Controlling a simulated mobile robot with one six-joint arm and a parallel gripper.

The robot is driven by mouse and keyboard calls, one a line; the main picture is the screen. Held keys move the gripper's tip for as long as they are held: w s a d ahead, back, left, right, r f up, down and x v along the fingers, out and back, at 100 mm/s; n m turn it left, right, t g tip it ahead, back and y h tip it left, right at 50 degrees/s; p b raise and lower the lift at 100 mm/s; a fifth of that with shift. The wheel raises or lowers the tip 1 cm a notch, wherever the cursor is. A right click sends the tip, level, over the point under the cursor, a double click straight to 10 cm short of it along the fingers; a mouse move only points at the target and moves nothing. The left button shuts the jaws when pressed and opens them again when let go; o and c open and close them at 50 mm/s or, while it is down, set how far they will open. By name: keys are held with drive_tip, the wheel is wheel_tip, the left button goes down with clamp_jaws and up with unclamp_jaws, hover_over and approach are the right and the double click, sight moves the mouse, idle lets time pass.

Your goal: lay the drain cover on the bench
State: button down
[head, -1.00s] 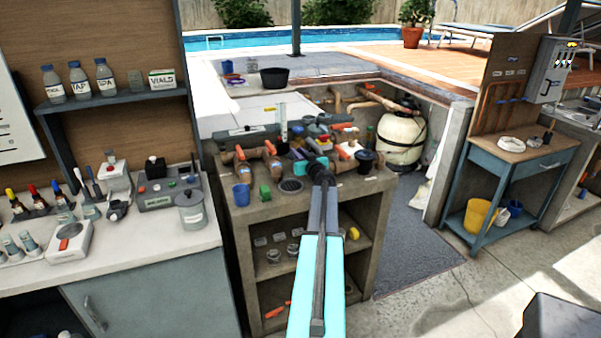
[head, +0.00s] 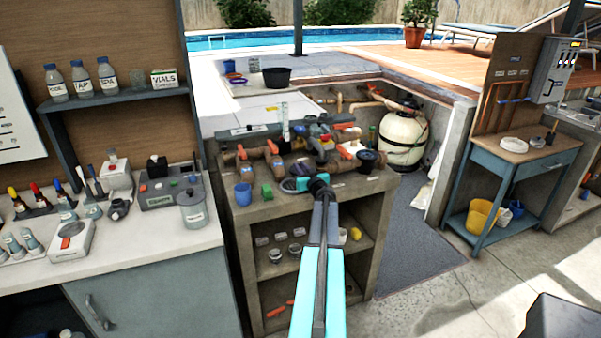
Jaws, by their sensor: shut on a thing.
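The drain cover (head: 289,186) is a small dark grey round piece at the front of the concrete bench (head: 265,208). Only its left part shows, because my gripper (head: 301,183) covers the rest. My gripper, with teal fingers and a black wrist, comes from the front and is shut on the cover's right side. The cover looks level, at about the height of the bench top. I cannot tell whether it touches the top or hangs just above it.
A black round basket (head: 372,161) stands to the right. Some bare bench top lies right of my gripper.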

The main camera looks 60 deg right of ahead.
drive_tip(key=shift+f, duration=0.8)
drive_tip(key=shift+f, duration=0.1)
drive_tip(key=c, duration=1.7)
unclamp_jaws()
drive_tip(key=shift+o, duration=0.2)
drive_tip(key=shift+b+v, duration=0.85)
drive_tip(key=shift+v, duration=5.15)
drive_tip(key=shift+s+a, duration=0.1)
